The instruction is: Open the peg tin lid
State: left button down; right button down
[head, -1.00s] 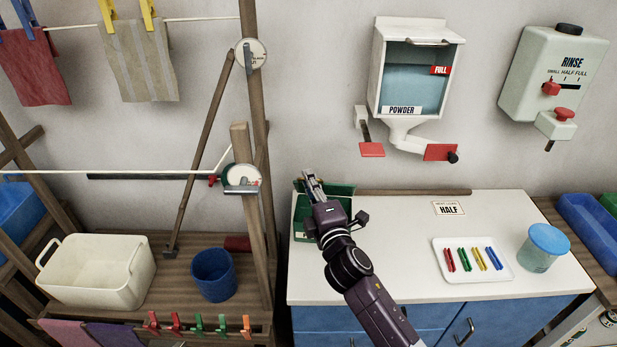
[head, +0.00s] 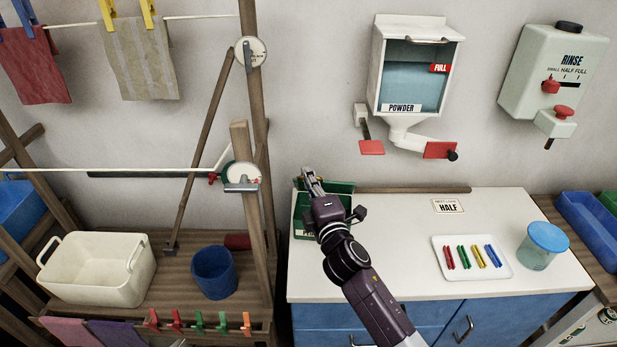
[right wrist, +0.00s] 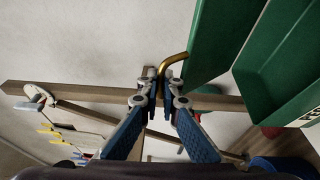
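The green peg tin (head: 301,216) stands at the left end of the white counter, partly hidden by my right arm. Its green lid (head: 342,187) is raised at the back of the tin. In the right wrist view the lid (right wrist: 222,40) is a tilted panel beside the open tin body (right wrist: 285,60), with a brass handle (right wrist: 174,64) on its edge. My right gripper (head: 309,172) is at this handle. In the right wrist view its fingers (right wrist: 161,90) are close together around the handle's end. My left gripper is not in view.
A white tray (head: 440,242) with coloured pegs and a blue-lidded jar (head: 545,250) stand to the right on the counter. A wooden post (head: 250,215) rises just left of the tin. The powder dispenser (head: 415,70) hangs on the wall behind. The counter's middle is clear.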

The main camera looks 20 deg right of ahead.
jog(key=shift+r, duration=0.1)
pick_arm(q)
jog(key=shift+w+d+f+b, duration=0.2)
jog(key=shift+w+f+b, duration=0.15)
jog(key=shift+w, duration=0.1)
pick_arm(e)
jog(key=w+d+r, duration=0.2)
jog(key=w+d, duration=0.2)
jog(key=w, duration=0.6)
jog(key=shift+w+d+r, duration=0.2)
jog(key=shift+w+r, duration=0.05)
jog(key=shift+w, duration=0.05)
jog(key=c, duration=2.4)
grip_release()
